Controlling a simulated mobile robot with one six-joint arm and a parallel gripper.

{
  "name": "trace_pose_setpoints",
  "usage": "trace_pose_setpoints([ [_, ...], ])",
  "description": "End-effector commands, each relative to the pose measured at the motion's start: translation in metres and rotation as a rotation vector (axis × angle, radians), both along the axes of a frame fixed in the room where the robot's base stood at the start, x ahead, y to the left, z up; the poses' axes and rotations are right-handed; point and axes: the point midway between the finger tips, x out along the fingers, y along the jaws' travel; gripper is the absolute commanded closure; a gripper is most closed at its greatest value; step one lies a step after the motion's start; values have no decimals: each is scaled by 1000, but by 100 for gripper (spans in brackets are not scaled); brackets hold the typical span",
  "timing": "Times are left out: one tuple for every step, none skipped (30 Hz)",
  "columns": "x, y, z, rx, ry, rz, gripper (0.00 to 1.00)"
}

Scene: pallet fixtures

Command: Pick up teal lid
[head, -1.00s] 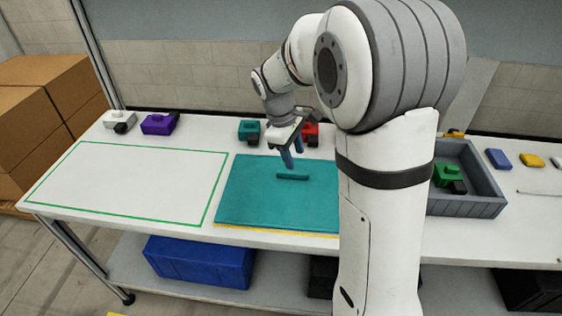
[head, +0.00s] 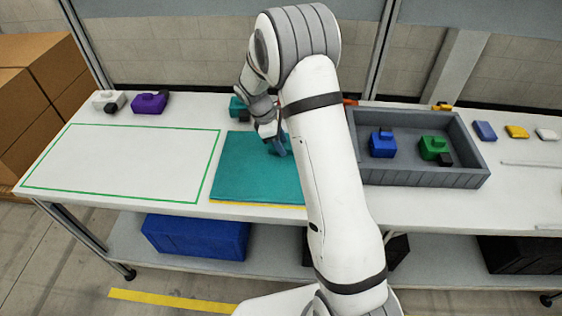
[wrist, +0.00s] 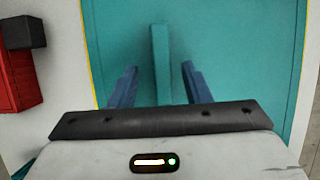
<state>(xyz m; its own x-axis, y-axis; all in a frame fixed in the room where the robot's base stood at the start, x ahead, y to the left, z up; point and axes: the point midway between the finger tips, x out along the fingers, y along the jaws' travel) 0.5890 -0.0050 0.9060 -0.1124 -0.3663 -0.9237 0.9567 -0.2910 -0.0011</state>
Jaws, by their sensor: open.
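The teal lid (head: 240,175) is a flat panel lying on the white table, with a yellow line along its front edge. Its right part is hidden behind my arm in the head view. In the wrist view the lid (wrist: 235,55) fills the middle, and its raised bar handle (wrist: 160,50) runs up the picture. My gripper (wrist: 159,68) is open, with one blue finger on each side of the handle and gaps between. In the head view my gripper (head: 278,147) is low over the lid and hides the handle. I cannot tell the exact height of the fingertips.
A grey tray (head: 425,180) right of my arm holds a blue block (head: 382,143) and a green block (head: 433,147). A teal block (head: 238,107) stands behind the lid. A red block (wrist: 18,85) shows at left in the wrist view. The green-outlined area (head: 120,165) is empty.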

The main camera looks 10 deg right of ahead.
Motion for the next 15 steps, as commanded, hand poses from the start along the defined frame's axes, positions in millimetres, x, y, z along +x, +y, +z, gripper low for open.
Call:
trace_pose_setpoints([
  [-1, -2, -4, 0, 2, -1, 56],
  [-1, -3, -6, 1, 2, -1, 56],
  [-1, -3, -8, 0, 1, -1, 56],
  [-1, -4, -8, 0, 1, -1, 56],
  [-1, -4, -9, 1, -1, -1, 56],
  [-1, -4, -9, 1, -1, -1, 56],
  [-1, -4, -9, 1, -1, -2, 56],
  [-1, -4, -9, 1, -1, -2, 56],
  [-1, -4, -9, 1, -1, -2, 56],
  [-1, -4, -9, 1, -1, -2, 56],
  [-1, -4, -9, 1, -1, -2, 56],
  [-1, -4, -9, 1, -1, -2, 56],
  [-1, -4, -9, 1, -1, -2, 56],
  [-1, -4, -9, 1, -1, -2, 56],
  [-1, -4, -9, 1, -1, -2, 56],
])
